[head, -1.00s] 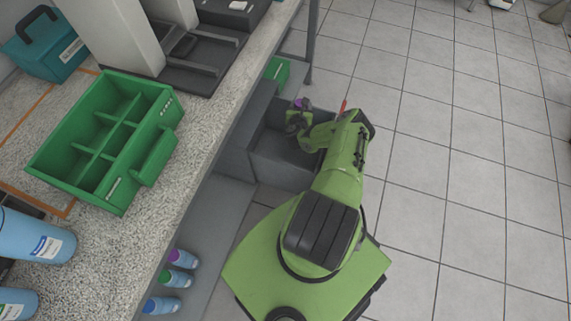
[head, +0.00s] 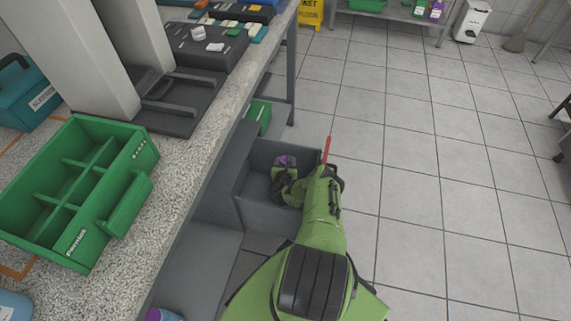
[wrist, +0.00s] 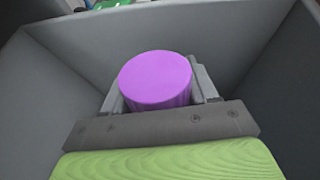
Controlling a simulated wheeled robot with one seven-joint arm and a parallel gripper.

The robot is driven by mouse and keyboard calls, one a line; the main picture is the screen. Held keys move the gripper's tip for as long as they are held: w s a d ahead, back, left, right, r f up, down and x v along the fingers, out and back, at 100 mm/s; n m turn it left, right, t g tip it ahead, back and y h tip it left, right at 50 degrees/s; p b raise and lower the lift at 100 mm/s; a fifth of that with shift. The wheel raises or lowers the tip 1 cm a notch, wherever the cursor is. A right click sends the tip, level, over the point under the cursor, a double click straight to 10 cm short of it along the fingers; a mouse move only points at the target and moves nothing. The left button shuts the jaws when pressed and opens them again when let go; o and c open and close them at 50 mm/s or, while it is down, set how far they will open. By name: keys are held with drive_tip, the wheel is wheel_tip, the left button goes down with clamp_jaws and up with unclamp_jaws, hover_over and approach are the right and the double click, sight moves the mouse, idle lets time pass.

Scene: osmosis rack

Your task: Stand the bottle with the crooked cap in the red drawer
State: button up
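A purple-capped bottle (head: 286,160) is in my gripper (head: 284,171), inside the outline of an open grey drawer (head: 265,217) under the bench. In the wrist view the round purple cap (wrist: 156,78) stands between the two grey fingers, which are closed around the bottle. The cap hides the bottle's body and base, so I cannot tell whether it touches the drawer floor or whether the cap is crooked. A red strip (head: 327,150) shows at the drawer's right side, partly behind my arm. Grey drawer walls (wrist: 270,70) surround the gripper in the wrist view.
The speckled bench top (head: 170,190) overhangs to the left, with a green divided caddy (head: 126,205) on it. A smaller green bin (head: 259,114) sits on the shelf behind the drawer. A lower shelf (head: 190,270) lies in front. The tiled floor at right is clear.

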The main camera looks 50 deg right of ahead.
drive_tip(key=o, duration=0.4)
drive_tip(key=shift+r, duration=0.1)
drive_tip(key=p+v, duration=0.4)
drive_tip(key=v, duration=0.3)
drive_tip(key=shift+s+a+r, duration=0.1)
drive_tip(key=shift+s+a, duration=0.05)
drive_tip(key=shift+a, duration=0.1)
